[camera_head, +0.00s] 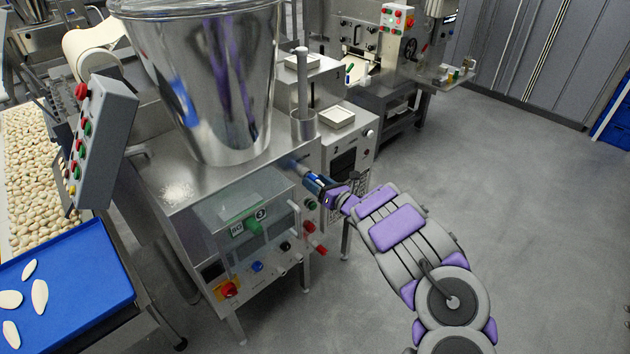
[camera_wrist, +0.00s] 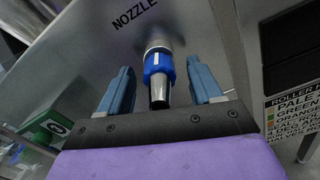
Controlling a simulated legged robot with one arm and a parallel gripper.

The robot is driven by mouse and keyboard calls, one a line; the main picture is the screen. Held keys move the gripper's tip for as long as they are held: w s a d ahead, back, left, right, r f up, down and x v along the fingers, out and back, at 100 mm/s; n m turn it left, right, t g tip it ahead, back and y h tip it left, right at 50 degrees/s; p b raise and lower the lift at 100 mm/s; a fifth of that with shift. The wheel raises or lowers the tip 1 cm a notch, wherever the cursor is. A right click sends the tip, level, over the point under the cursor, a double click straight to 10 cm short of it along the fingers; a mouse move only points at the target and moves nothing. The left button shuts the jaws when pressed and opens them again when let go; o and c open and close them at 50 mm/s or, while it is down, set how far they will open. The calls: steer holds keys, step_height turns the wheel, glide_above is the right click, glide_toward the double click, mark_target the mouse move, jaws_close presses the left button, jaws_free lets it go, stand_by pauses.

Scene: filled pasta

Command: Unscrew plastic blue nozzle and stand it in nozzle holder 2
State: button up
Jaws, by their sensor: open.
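The blue nozzle (camera_wrist: 158,63) is on the metal spout of the machine panel, under the printed word "NOZZLE". It has a blue collar and a dark, shiny tip pointing toward my wrist. My gripper (camera_wrist: 160,90) is open, with one blue-grey finger on each side of the nozzle and a visible gap on both sides. In the head view my gripper (camera_head: 310,181) is at the right side of the steel machine, and its fingers largely hide the nozzle. I cannot identify nozzle holder 2 in either view.
A large steel hopper (camera_head: 215,90) tops the machine. A clear-covered box (camera_head: 240,210) with a green part is on its front. A button panel (camera_head: 100,140) and a blue tray (camera_head: 75,275) are at left. Small coloured items (camera_head: 456,73) sit on a far shelf. Floor is clear at right.

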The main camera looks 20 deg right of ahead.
steer(key=m+p, duration=0.1)
steer(key=m, duration=0.4)
steer(key=shift+r, duration=0.15)
steer(key=m+p, duration=0.2)
steer(key=m, duration=0.3)
steer(key=m+p, duration=0.2)
steer(key=m, duration=0.2)
steer(key=shift+r+p, duration=0.1)
steer(key=shift+p, duration=0.3)
steer(key=m+p, duration=0.2)
steer(key=m, duration=0.2)
steer(key=shift+m+p, duration=0.75)
steer(key=shift+m, duration=0.25)
steer(key=m+p, duration=0.1)
steer(key=m, duration=0.1)
steer(key=shift+m+p, duration=0.3)
steer(key=shift+p, duration=0.1)
steer(key=m+p, duration=0.3)
steer(key=m, duration=0.3)
steer(key=m+p, duration=0.1)
steer(key=m, duration=0.4)
steer(key=shift+p, duration=0.35)
steer(key=shift+f+m, duration=0.2)
steer(key=shift+m, duration=2)
